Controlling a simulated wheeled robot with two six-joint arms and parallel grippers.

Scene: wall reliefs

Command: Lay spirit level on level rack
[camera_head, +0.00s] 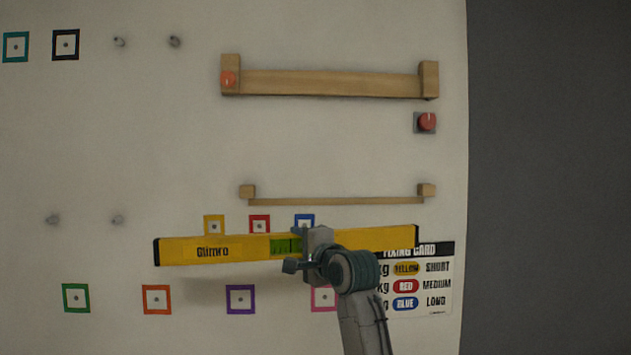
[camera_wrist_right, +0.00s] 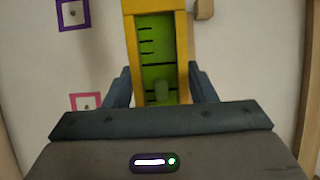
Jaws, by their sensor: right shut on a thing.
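The yellow spirit level (camera_head: 360,240) has black ends and a green vial window. It is held nearly level, its right end slightly higher, in front of the wall. My right gripper (camera_head: 305,252) is shut on it near the middle, at the vial. In the right wrist view the level (camera_wrist_right: 128,60) runs up between the two fingers of the gripper (camera_wrist_right: 160,90). Two wooden racks are on the wall above: a thin one (camera_head: 335,200) with small end blocks, and a thicker one (camera_head: 325,84) with taller end blocks. I cannot tell which is the level rack. My left gripper is not in view.
A red button (camera_head: 426,122) sits below the thick rack's right end. A fixing card (camera_head: 430,290) is partly hidden by the level and my arm. Coloured square frames, such as the green one (camera_head: 76,298), and grey pegs (camera_head: 118,220) dot the wall.

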